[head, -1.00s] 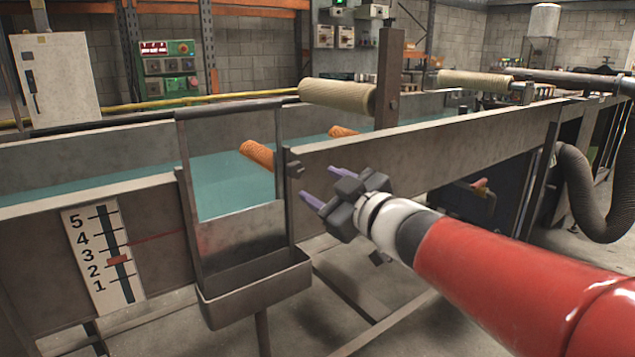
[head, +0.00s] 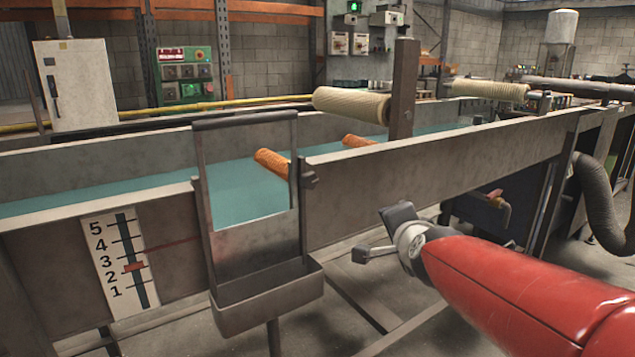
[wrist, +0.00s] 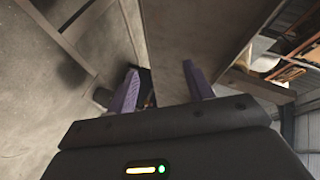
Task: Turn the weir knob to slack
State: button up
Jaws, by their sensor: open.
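The weir gate (head: 245,262) stands across the side of the trough in the head view. In the wrist view my gripper (wrist: 160,66) shows two purple fingers spread apart, open. A dark object shows behind the left finger; I cannot tell what it is.
A level scale (head: 120,262) numbered 1 to 5 has a red marker between 2 and 3. Floor shows below the trough's side. A grey hose (head: 600,205) hangs at right.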

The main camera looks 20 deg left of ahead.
notch_tip(320, 180, down, 2)
jog(key=s+a+m+g+y, duration=0.2)
jog(key=m, duration=0.3)
jog(key=m+y+p, duration=0.1)
jog(key=m+y, duration=0.6)
jog(key=m, duration=0.5)
send_near(312, 183)
jog(key=a, duration=0.1)
jog(key=shift+t, duration=0.3)
jog(key=x, duration=0.8)
jog(key=shift+w+f, duration=0.15)
jog(key=shift+w, duration=0.1)
jog(key=shift+c, duration=0.2)
jog(key=c, duration=0.9)
